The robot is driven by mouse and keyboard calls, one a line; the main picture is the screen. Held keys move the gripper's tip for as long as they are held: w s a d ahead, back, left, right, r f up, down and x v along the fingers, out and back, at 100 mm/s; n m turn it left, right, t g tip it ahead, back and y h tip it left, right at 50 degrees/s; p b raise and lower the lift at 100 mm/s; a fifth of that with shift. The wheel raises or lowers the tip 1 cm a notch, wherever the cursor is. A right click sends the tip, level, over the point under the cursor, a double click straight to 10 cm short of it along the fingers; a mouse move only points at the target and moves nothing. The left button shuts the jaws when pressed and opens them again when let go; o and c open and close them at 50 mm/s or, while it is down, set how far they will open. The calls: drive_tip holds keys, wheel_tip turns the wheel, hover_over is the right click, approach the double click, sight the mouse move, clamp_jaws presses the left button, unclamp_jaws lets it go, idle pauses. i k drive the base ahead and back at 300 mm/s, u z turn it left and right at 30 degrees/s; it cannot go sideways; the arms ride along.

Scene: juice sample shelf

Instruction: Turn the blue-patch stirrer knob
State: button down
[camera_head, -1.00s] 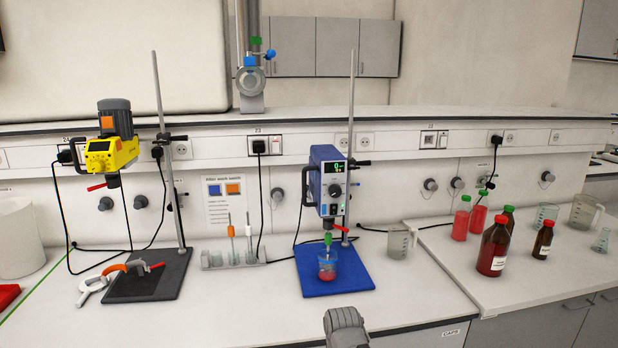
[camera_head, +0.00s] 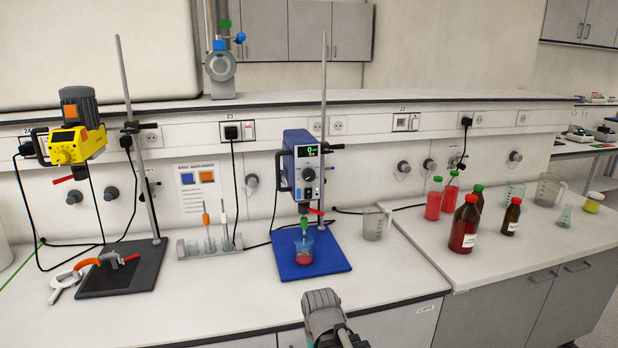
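The blue stirrer (camera_head: 290,163) hangs on an upright stand over a blue base plate (camera_head: 328,259). Its front has a blue area around a lit green display, and a dark round knob (camera_head: 308,174) below that. A beaker with red liquid (camera_head: 304,247) stands on the plate under the stirrer, with a green piece on the shaft above it. A grey part of my arm shows at the bottom centre, in front of the bench and apart from the stirrer. No gripper fingers can be made out.
A yellow stirrer (camera_head: 78,143) with an orange patch stands left over a dark plate (camera_head: 122,277). A rack (camera_head: 210,245) stands between the stirrers. An empty beaker (camera_head: 373,224) and several bottles are right. The bench front before the blue plate is clear.

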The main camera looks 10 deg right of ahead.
sight(308, 175)
drive_tip(key=u, duration=0.35)
drive_tip(key=k, duration=0.95)
drive_tip(key=z, duration=0.4)
drive_tip(key=i, duration=0.5)
drive_tip(key=u, duration=0.05)
